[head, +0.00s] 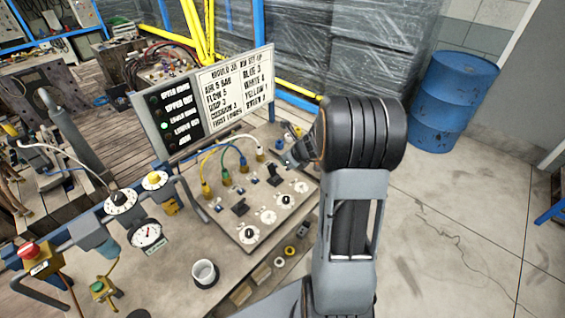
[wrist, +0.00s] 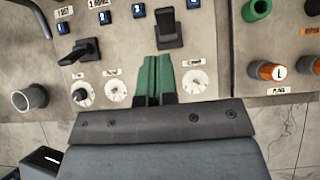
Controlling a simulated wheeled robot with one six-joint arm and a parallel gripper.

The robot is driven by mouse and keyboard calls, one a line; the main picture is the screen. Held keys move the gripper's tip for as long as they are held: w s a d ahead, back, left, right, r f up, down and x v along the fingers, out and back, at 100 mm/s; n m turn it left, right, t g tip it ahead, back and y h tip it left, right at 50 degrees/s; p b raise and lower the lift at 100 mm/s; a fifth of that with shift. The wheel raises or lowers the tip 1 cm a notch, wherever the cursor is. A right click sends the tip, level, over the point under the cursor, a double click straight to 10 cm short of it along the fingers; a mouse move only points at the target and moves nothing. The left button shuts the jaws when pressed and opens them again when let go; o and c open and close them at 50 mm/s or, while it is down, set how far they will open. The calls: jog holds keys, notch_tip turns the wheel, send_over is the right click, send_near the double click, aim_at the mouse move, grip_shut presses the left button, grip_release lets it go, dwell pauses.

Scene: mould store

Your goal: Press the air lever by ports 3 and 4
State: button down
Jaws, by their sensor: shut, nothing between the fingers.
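The control panel (head: 225,225) carries two black levers. The lever by ports 3 and 4 (head: 273,174) is the right one in the head view, and it also shows in the wrist view (wrist: 168,28) at top centre. The other lever (head: 240,206) is to its left and shows in the wrist view (wrist: 82,50). My gripper (wrist: 156,60) has its green fingers shut and empty, with the tips just below the right lever's near end. I cannot tell whether they touch it. In the head view my wrist hides part of the panel's right side.
Yellow, green, blue and white hoses plug in behind the levers. White dials (wrist: 117,92) lie in front of them. A sign board (head: 210,100) stands behind the panel. A white cup (head: 205,274) stands on the bench. A blue drum (head: 453,100) stands on the floor at right.

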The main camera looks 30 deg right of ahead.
notch_tip(320, 180, up, 6)
jog(key=s+d, duration=0.1)
jog(key=s, duration=0.1)
jog(key=shift+s+d+r+p, duration=0.2)
jog(key=shift+p, duration=0.1)
dwell(0.4)
jog(key=s+a+r+n+g+h, duration=0.1)
jog(key=s+a+n, duration=0.4)
jog(key=n, duration=0.5)
jog(key=s+a+r+n+h+b, duration=0.1)
jog(key=s+a+r+n, duration=0.2)
jog(key=n, duration=0.8)
jog(key=s+a+r+n+g, duration=0.1)
jog(key=s+a+r+n, duration=0.1)
jog(key=s+a+n, duration=0.5)
jog(key=shift+s+a+r+n+g+h, duration=0.15)
jog(key=shift+s+r+n+g+h, duration=0.2)
jog(key=shift+s+n, duration=1.25)
